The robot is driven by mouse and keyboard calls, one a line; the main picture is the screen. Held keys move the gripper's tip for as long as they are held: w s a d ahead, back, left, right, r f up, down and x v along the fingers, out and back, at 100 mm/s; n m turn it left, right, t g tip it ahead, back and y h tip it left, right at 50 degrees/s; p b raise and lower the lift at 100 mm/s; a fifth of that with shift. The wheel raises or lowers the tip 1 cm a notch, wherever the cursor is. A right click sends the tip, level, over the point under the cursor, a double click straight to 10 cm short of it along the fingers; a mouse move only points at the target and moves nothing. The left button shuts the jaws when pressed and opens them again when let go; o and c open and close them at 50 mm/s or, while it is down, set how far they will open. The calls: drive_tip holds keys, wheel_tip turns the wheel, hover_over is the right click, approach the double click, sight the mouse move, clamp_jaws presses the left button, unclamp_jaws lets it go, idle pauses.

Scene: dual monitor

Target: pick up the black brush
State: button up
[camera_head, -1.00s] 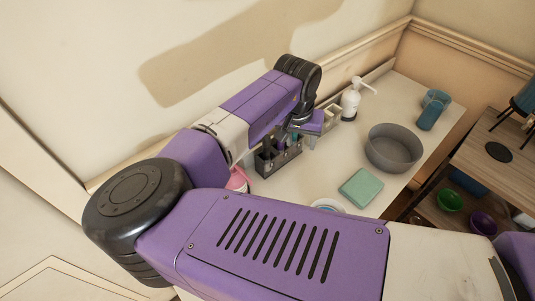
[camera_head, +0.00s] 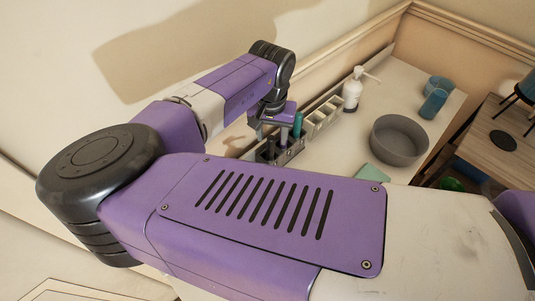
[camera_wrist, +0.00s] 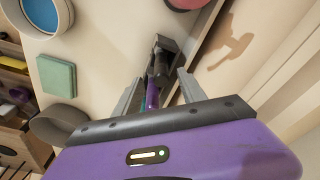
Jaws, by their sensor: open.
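A dark caddy (camera_head: 291,157) stands on the counter along the wall, partly hidden by my arm in the head view. In the wrist view its dark end (camera_wrist: 168,43) shows just beyond my fingertips. A slim dark upright shape, which looks like the black brush (camera_wrist: 154,66), stands in it, close to a teal item and a purple item. My gripper (camera_wrist: 158,78) is open, with its fingers on either side of this area. Whether it touches the brush I cannot tell. In the head view the gripper (camera_head: 268,138) is over the caddy, and the brush is not clear there.
A teal bottle-like item (camera_head: 298,125) rises from the caddy beside my gripper. A pale divided holder (camera_head: 323,116) and a white pump bottle (camera_head: 352,91) stand along the wall. A grey bowl (camera_head: 399,140) and blue cups (camera_head: 433,103) are farther right. A green block (camera_wrist: 57,75) lies on the counter.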

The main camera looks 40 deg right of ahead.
sight(270, 146)
drive_tip(key=shift+w+d+f+p, duration=0.1)
drive_tip(key=shift+w+f+p, duration=0.1)
drive_tip(key=shift+f, duration=0.85)
drive_tip(key=shift+w+a+f+p, duration=0.1)
drive_tip(key=shift+w+f+p, duration=0.05)
drive_tip(key=shift+f, duration=0.85)
drive_tip(key=shift+w+d+f+p, duration=0.1)
drive_tip(key=shift+w+f+p, duration=0.1)
drive_tip(key=shift+f, duration=0.85)
clamp_jaws()
